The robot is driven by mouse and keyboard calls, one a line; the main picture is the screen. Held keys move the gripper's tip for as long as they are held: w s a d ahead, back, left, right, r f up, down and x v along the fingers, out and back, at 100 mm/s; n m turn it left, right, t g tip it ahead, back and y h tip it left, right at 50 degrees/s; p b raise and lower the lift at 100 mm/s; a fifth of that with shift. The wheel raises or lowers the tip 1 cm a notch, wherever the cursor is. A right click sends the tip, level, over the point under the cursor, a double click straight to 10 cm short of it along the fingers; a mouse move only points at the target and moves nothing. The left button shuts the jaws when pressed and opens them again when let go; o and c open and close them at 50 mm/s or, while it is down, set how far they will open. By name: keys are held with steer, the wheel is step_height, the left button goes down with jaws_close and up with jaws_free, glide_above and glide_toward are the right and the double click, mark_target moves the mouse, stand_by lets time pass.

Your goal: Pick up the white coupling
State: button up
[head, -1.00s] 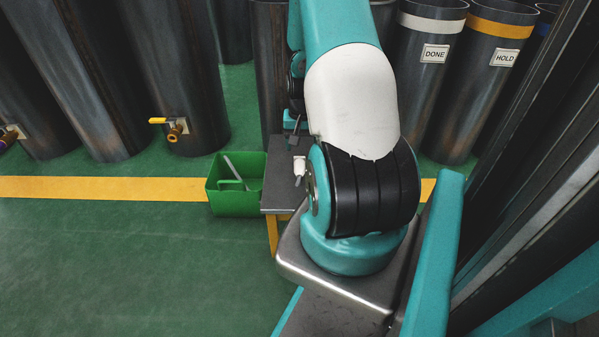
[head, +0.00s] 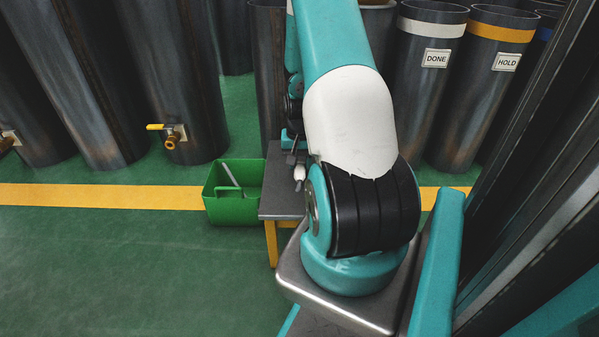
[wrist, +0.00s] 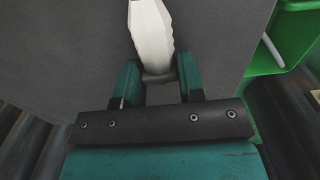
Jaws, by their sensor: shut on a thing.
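The white coupling (head: 299,172) shows at the grey table (head: 280,206), partly hidden beside my arm in the head view. In the wrist view the coupling (wrist: 151,40) is a pale, elongated piece that runs from the top edge down between my fingers. My gripper (wrist: 158,80) is shut on its near end, with one teal finger on each side. In the head view my gripper (head: 294,155) is small and dark, just behind the coupling. I cannot tell whether the coupling touches the tabletop.
A green bin (head: 232,208) with a grey handle-like item stands against the table's left side. Tall dark cylinders stand behind, two labelled DONE (head: 436,58) and HOLD (head: 506,62). A brass valve with a yellow lever (head: 172,134) sticks out at left. Green floor is free at front left.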

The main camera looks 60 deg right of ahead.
steer(key=shift+r, duration=0.1)
step_height(320, 180, up, 20)
steer(key=p, duration=1.1)
